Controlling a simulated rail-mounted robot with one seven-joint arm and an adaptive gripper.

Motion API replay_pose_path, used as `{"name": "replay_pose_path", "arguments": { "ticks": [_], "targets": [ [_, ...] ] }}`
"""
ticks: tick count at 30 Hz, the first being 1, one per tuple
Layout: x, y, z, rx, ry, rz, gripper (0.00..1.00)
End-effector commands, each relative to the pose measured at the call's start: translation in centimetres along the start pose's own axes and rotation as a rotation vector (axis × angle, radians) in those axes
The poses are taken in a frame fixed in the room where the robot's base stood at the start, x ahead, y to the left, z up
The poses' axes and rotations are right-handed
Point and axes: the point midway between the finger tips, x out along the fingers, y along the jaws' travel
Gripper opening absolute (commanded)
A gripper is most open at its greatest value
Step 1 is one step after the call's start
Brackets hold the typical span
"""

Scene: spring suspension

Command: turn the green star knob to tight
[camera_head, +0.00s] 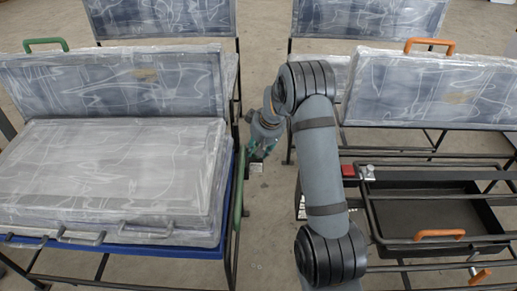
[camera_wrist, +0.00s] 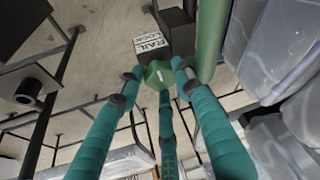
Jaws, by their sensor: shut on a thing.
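The green star knob (camera_wrist: 158,75) is in the upper middle of the wrist view, with a short white mark on its face. My gripper (camera_wrist: 157,82) has teal fingers closed around the knob, touching its sides. In the head view, my gripper (camera_head: 257,148) is beside the left cart's green vertical bar, and the knob cannot be made out there. A white label (camera_wrist: 149,43) on a dark block just beyond the knob seems to read "RAIL LOCK". Any tight or loose marking is not legible.
A green bar (camera_head: 238,196) runs along the right side of the left cart, which carries wrapped panels (camera_head: 110,165). A black tray (camera_head: 420,211) sits in the right frame, near a red block (camera_head: 348,170). Bare floor (camera_head: 272,215) lies between the carts.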

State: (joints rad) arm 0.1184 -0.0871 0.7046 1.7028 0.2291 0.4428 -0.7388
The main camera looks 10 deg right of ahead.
Motion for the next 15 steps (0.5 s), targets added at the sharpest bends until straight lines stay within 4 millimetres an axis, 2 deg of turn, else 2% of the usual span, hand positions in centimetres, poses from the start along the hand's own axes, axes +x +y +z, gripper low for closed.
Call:
{"name": "replay_pose_path", "arguments": {
  "ticks": [15],
  "targets": [
    [-0.08,-0.30,-0.39,0.037,0.007,0.016,0.08]
  ]
}}
